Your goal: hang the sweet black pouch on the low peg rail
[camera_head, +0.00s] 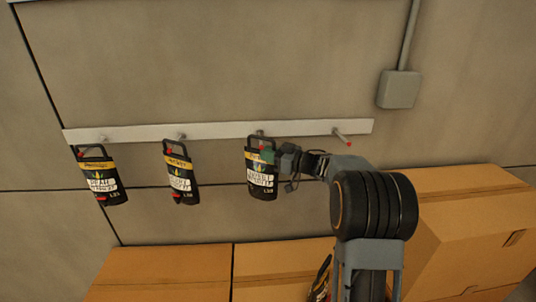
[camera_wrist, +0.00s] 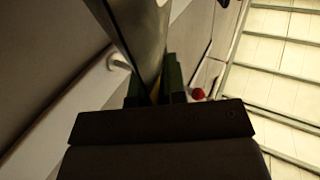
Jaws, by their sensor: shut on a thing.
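A black pouch (camera_head: 262,185) with a yellow band, white lettering and a loop handle is upright against the low peg rail (camera_head: 220,131), at its third peg from the left. My gripper (camera_head: 268,156) is shut on this pouch near its top, from the right. The handle overlaps the peg; I cannot tell whether the peg passes through it. In the wrist view the dark pouch (camera_wrist: 140,35) is between my green fingertips, with a red peg tip (camera_wrist: 198,94) to the right. The label is too small to read for flavour.
Two similar pouches, the left one (camera_head: 98,178) and the middle one (camera_head: 180,175), hang on pegs further left. The rightmost peg (camera_head: 342,137) is bare. Cardboard boxes (camera_head: 160,265) stand below and a larger box (camera_head: 470,225) at right. A grey wall box (camera_head: 398,89) is above right.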

